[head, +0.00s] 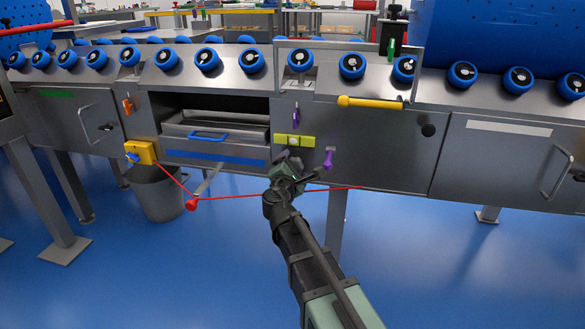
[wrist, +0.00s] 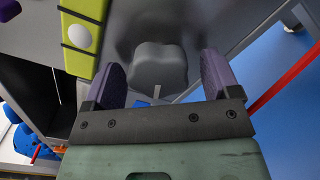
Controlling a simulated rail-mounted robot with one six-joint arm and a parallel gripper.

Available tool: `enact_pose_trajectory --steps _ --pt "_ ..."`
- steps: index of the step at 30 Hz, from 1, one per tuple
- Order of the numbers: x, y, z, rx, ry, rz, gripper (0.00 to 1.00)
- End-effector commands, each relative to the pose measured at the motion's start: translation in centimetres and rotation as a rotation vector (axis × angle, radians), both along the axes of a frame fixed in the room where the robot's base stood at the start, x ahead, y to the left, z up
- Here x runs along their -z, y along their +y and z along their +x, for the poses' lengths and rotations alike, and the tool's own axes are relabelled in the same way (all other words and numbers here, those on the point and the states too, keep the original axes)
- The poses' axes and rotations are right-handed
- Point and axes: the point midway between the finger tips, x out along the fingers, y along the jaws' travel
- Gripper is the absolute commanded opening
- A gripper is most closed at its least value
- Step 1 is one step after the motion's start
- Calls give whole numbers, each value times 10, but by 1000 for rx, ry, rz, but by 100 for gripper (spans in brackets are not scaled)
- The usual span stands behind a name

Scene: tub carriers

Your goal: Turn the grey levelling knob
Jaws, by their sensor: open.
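The grey levelling knob (wrist: 158,72) shows in the wrist view as a rounded, lobed grey knob with a pale line at its near edge. My gripper (wrist: 161,62) is open, with one dark purple-padded finger to the left of the knob and one to the right. A gap shows on both sides, so the fingers do not seem to grip it. In the head view my gripper (head: 290,168) is at the lower front of the steel bench, and I cannot make out the knob there behind it.
A yellow-green box with a white button (head: 294,141) sits just above my gripper; it also shows in the wrist view (wrist: 85,12). A purple lever (head: 329,157) is close on the right. A red cord (head: 240,197) runs low past the gripper. A grey bin (head: 160,198) stands left.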

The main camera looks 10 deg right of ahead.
Motion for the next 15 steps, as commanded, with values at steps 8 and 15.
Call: enact_pose_trajectory --steps 8,15 --pt "0 21 -48 -3 0 0 82" --pt "0 42 -92 -2 0 0 82"
